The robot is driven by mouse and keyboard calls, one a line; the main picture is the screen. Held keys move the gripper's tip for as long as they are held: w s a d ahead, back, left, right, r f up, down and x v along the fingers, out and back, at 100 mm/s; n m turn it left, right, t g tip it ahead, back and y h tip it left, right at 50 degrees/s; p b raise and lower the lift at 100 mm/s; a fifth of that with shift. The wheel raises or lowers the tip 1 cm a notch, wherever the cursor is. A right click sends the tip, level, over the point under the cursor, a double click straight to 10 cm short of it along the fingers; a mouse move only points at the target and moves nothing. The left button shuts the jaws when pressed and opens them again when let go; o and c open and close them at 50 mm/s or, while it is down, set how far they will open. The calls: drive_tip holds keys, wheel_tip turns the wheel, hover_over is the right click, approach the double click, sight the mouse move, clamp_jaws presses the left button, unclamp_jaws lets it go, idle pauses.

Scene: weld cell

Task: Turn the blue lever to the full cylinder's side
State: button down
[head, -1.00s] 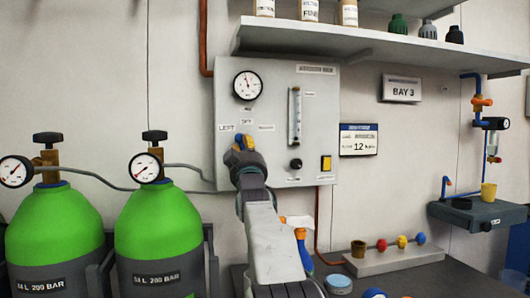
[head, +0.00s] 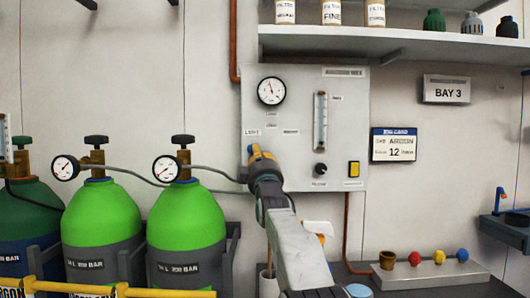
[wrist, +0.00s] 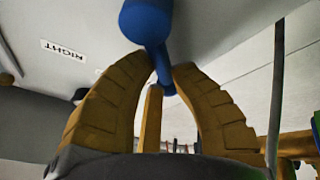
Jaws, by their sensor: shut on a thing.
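My gripper (head: 258,152) is at the lower left of the grey panel (head: 345,110), just under the LEFT label (head: 252,133). In the wrist view its yellow fingers (wrist: 162,80) are closed on the blue lever (wrist: 148,22), whose round blue end shows above the fingertips. Two bright green cylinders stand left of the panel: the left one (head: 100,215) with a gauge (head: 65,167), the right one (head: 187,215) with a gauge (head: 165,169). The gauge needles are too small to read surely.
A RIGHT label (wrist: 64,50) shows upside down in the wrist view. A yellow rail (head: 110,291) runs in front of the cylinders. A shelf (head: 390,45) juts out above the panel. A darker green cylinder (head: 30,205) stands at the far left.

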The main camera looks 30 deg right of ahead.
drive_tip(key=shift+f, duration=0.1)
drive_tip(key=c, duration=1)
unclamp_jaws()
drive_tip(key=shift+w, duration=0.15)
drive_tip(key=shift+s, duration=0.2)
drive_tip(key=shift+v, duration=5.85)
drive_tip(key=shift+f, duration=0.1)
